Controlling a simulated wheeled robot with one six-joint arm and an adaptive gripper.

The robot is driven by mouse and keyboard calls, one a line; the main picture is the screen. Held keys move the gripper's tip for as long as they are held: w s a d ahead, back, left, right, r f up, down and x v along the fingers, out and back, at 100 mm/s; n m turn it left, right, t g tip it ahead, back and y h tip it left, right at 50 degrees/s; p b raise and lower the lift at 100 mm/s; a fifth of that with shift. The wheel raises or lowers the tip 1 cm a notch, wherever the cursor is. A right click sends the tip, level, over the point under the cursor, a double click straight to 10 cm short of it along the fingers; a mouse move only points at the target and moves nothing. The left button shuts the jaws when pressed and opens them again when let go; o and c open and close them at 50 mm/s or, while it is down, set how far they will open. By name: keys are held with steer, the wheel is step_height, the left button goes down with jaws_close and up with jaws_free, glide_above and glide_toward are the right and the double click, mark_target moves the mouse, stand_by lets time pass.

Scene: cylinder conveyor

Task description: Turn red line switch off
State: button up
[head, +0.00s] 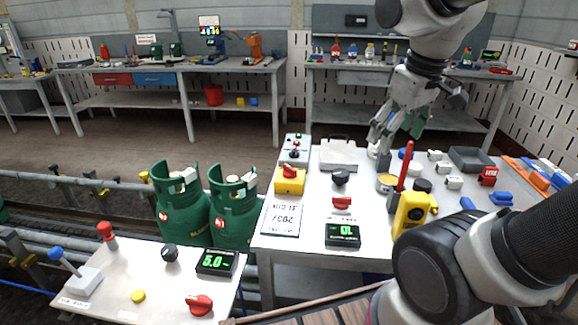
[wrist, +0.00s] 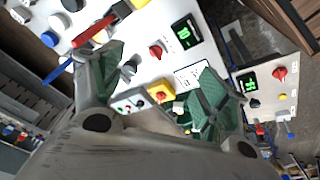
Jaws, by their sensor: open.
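The view does not settle which control is the red line switch. A yellow box with a red rotary knob (head: 289,173) sits on the right table's left side; it also shows between my fingers in the wrist view (wrist: 161,93). A red knob (head: 341,203) is on the panel above a green display; the wrist view shows it too (wrist: 155,52). Another red knob (head: 199,304) is on the left table, seen at right in the wrist view (wrist: 279,73). My gripper (head: 392,132) is open and empty, above the right table's back, apart from these controls; its green-padded fingers frame the wrist view (wrist: 155,92).
A tall red lever (head: 402,168) stands near a yellow device (head: 411,211). A black knob (head: 340,177) and small control box (head: 295,147) are nearby. Green gas cylinders (head: 233,208) stand between the tables. Blocks and a grey tray (head: 472,158) crowd the right side.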

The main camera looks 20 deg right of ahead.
steer(key=w+a+n+g+h, duration=0.1)
steer(key=w+a+n, duration=0.1)
steer(key=w+n, duration=0.5)
steer(key=n+h, duration=0.3)
steer(key=n, duration=0.9)
glide_toward(289, 167)
steer(key=f, duration=0.1)
steer(key=shift+g, duration=0.4)
steer(key=x, duration=0.8)
steer(key=shift+w+d, duration=0.25)
steer(key=shift+w, duration=0.1)
steer(key=shift+r, duration=0.1)
steer(key=c, duration=1)
